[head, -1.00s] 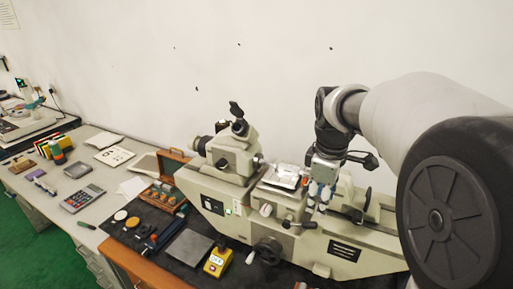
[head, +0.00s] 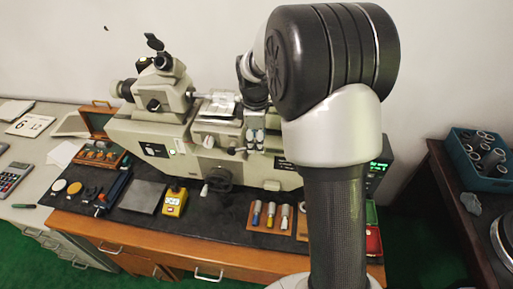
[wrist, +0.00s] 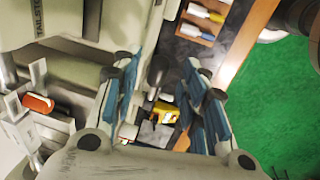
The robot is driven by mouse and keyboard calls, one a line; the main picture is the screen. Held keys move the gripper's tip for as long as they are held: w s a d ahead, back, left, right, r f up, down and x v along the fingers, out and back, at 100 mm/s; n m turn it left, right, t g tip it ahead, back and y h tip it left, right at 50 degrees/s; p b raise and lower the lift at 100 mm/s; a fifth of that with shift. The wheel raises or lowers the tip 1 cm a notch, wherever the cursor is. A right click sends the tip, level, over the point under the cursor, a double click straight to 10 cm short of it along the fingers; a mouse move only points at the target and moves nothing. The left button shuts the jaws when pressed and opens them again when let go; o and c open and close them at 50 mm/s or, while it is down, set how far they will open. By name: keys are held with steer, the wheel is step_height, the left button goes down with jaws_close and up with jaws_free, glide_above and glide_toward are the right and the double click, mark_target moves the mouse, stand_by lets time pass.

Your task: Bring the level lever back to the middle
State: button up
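My gripper (head: 254,146) hangs over the front of the beige measuring machine (head: 150,137) in the head view, just right of its middle stage. In the wrist view my gripper (wrist: 163,85) is open, with blue pads wide apart on both sides. A dark rounded knob (wrist: 158,70) shows between the fingers, and nothing is seen clamped. I cannot tell for sure whether this knob is the level lever's end. A pale oval handle (head: 208,142) sits left of the gripper on the machine front.
A handwheel (head: 218,180) juts from the machine's front. A yellow box (head: 174,201) and a grey plate (head: 142,196) lie on the dark mat. A wooden rack (head: 268,216) with several small cylinders stands in front of the machine. A blue crate (head: 478,155) is at the right.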

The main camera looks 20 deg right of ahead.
mark_target(244, 148)
steer(key=shift+w+d+f, duration=0.1)
steer(key=shift+w+f, duration=0.05)
steer(key=shift+f, duration=0.85)
steer(key=shift+w+d+f, duration=0.1)
steer(key=shift+f, duration=0.9)
steer(key=shift+c, duration=0.4)
jaws_close()
